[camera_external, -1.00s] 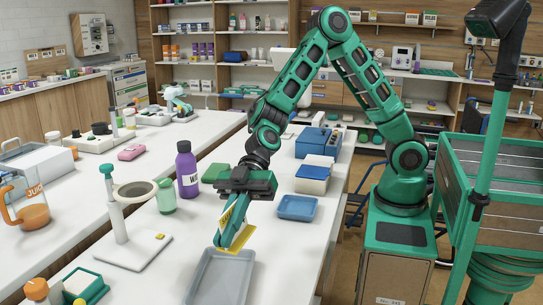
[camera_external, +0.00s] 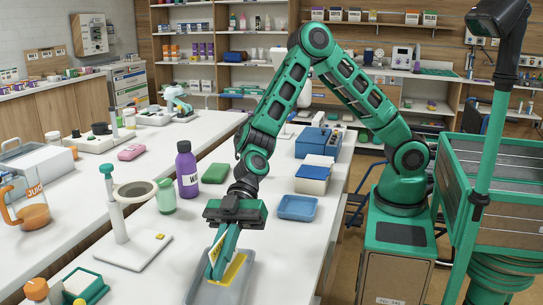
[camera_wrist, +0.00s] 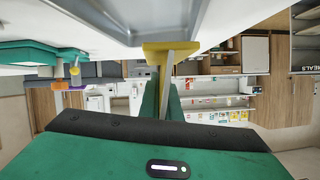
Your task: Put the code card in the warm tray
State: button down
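The yellow code card (camera_external: 236,270) is held between the fingers of my gripper (camera_external: 224,262), showing on both sides of them. In the wrist view the card (camera_wrist: 168,48) sits at the tips of the green fingers (camera_wrist: 162,92). A shallow grey tray (camera_external: 238,291) lies on the near part of the white counter, below the gripper. The card is over or inside this tray; I cannot tell whether it touches the floor. The tray's grey wall (camera_wrist: 195,22) shows in the wrist view. A smaller blue tray (camera_external: 297,207) lies further back. No label shows which tray is warm.
A stand with a ring (camera_external: 133,190) is left of the tray. A green jar (camera_external: 166,196), purple bottle (camera_external: 187,170) and green block (camera_external: 214,172) stand behind it. Blue-and-white boxes (camera_external: 312,180) are beyond the blue tray. Counter between the grey and blue trays is clear.

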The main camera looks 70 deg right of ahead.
aim_at(213, 294)
jog(key=shift+w+d+f, duration=0.2)
jog(key=shift+w+f, duration=0.15)
jog(key=shift+w, duration=0.25)
jog(key=shift+w+d+f, duration=0.2)
jog(key=shift+w+f, duration=0.15)
jog(key=shift+w, duration=0.2)
jog(key=shift+f, duration=2)
jog(key=c, duration=2)
grip_release()
jog(key=shift+f, duration=0.1)
jog(key=shift+d+r, duration=0.25)
jog(key=shift+d, duration=0.05)
jog(key=v, duration=1.1)
jog(key=shift+d, duration=0.2)
jog(key=shift+w+d, duration=0.1)
